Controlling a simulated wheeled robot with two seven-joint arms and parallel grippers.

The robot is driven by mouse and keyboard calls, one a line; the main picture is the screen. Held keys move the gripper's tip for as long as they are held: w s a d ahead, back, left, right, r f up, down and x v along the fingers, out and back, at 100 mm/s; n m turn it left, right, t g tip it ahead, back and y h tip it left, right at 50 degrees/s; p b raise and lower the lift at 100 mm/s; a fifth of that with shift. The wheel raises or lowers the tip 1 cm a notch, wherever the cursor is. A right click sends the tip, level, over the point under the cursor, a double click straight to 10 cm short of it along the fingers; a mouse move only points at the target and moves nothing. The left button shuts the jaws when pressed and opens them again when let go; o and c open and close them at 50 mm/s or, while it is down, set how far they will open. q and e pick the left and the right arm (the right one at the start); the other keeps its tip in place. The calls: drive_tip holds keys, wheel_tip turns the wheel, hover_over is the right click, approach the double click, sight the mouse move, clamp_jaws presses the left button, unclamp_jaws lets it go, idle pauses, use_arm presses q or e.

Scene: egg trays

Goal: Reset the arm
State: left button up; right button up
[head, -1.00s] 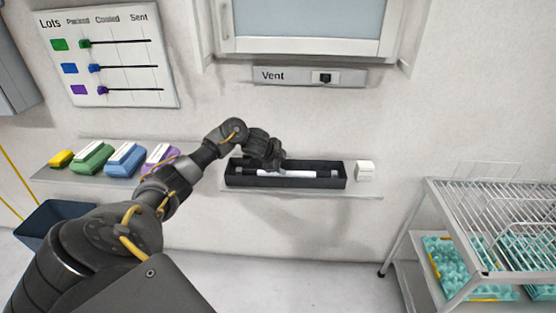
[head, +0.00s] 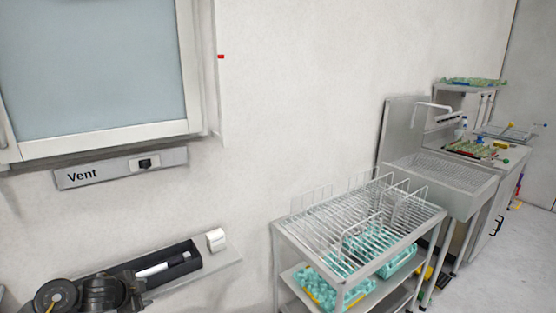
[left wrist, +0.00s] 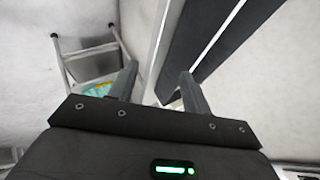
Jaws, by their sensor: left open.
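Whether the gripper touches the tray cannot be told. My right gripper is in neither view.

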use_arm(q)
drive_tip(key=s+d+f+n, duration=0.2)
drive_tip(key=s+d+f, duration=0.55)
drive_tip(key=d, duration=0.25)
drive_tip(key=s+d+n+g, duration=0.2)
drive_tip(key=s+d+n, duration=0.2)
drive_tip(key=s, duration=1)
drive_tip(key=s+d+n+g, duration=0.3)
drive_tip(key=s+d+n, duration=0.15)
drive_tip(key=s, duration=1.05)
wheel_tip(320, 180, down, 26)
drive_tip(key=g, duration=0.1)
drive_tip(key=s+a+f+g, duration=0.1)
drive_tip(key=s+a+f, duration=0.2)
drive_tip(key=s+f, duration=1.3)
drive_tip(key=shift+s+f+m, duration=0.4)
drive_tip(key=shift+s+m, duration=0.05)
drive_tip(key=shift+s, duration=0.3)
